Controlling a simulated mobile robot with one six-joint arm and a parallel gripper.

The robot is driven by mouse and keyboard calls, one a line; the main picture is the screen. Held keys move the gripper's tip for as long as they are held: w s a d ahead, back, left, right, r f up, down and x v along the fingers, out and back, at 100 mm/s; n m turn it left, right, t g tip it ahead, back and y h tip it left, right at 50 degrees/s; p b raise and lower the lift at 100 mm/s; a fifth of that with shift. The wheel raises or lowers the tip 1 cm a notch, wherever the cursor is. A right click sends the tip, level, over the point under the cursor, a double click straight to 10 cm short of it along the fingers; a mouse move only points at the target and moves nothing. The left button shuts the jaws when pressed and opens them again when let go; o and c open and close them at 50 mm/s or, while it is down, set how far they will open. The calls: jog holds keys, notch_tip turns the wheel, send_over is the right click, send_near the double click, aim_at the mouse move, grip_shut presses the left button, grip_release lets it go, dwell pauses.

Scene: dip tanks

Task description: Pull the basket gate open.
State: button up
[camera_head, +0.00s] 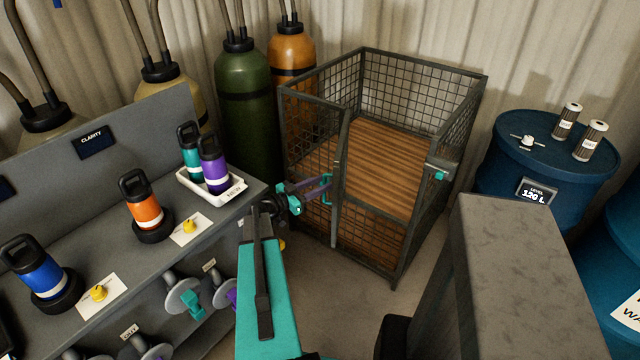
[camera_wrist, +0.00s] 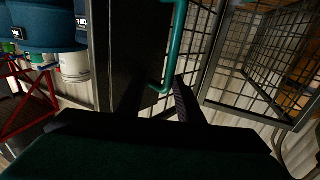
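The basket (camera_head: 397,277) is a dark mesh cage with a wooden floor in the head view. Its gate (camera_head: 343,150) is at the front left and stands partly open, with a clear gap between its free edge and the right front post. A teal handle (camera_head: 327,188) is on the gate; it also shows in the wrist view (camera_wrist: 176,45). My gripper (camera_head: 318,187) is at the handle. In the wrist view my gripper (camera_wrist: 160,92) has its fingers apart, with the handle's lower end between their tips. Contact with the handle is not clear.
A teal catch (camera_head: 438,175) sits on the right post. A grey bench (camera_head: 215,215) with bottles stands left, with gas cylinders (camera_head: 245,110) behind it. A blue drum (camera_head: 545,165) is at right and a grey block (camera_head: 530,270) in the right foreground. Some floor before the basket is free.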

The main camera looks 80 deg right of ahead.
jog(key=s+a+r+b, duration=0.1)
jog(key=s+a+b, duration=0.1)
jog(key=a, duration=1)
jog(key=shift+s+b, duration=0.3)
jog(key=shift+c, duration=0.4)
